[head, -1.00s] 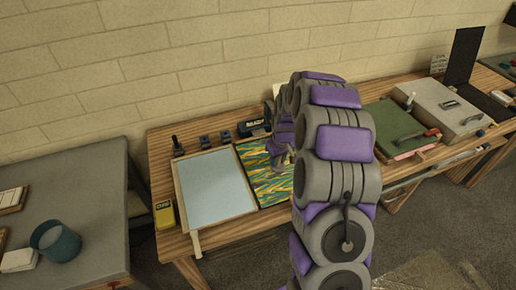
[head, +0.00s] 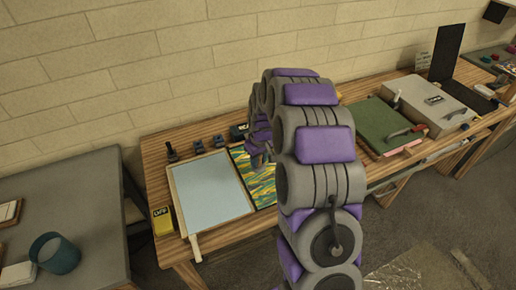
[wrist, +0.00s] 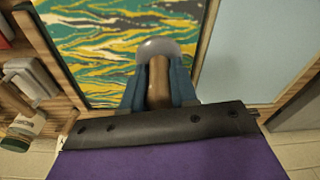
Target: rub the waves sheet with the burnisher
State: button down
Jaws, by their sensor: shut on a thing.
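The waves sheet (wrist: 105,35), patterned in green, yellow and white, lies flat in a shallow wooden-rimmed tray. In the head view the sheet (head: 262,190) is partly hidden by my arm. My gripper (wrist: 159,88) is shut on the burnisher's brown handle (wrist: 158,80). The burnisher's rounded grey head (wrist: 157,48) points out over the sheet, close to the rim beside the pale blue area. I cannot tell whether the head touches the sheet. In the head view my gripper is mostly hidden behind my arm.
A pale blue tray (head: 210,185) lies left of the sheet. Small dark blocks (head: 198,147) and a yellow box (head: 162,222) stand at the table's left end. A green board (head: 385,125) and a grey case (head: 428,104) are to the right. A grey table (head: 60,200) holds a teal cup (head: 55,253).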

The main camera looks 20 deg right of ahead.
jog(key=shift+r, duration=0.55)
jog(key=a+r, duration=0.1)
jog(key=a+r+p, duration=0.1)
jog(key=r, duration=0.1)
jog(key=shift+r, duration=0.15)
jog(key=shift+d, duration=0.75)
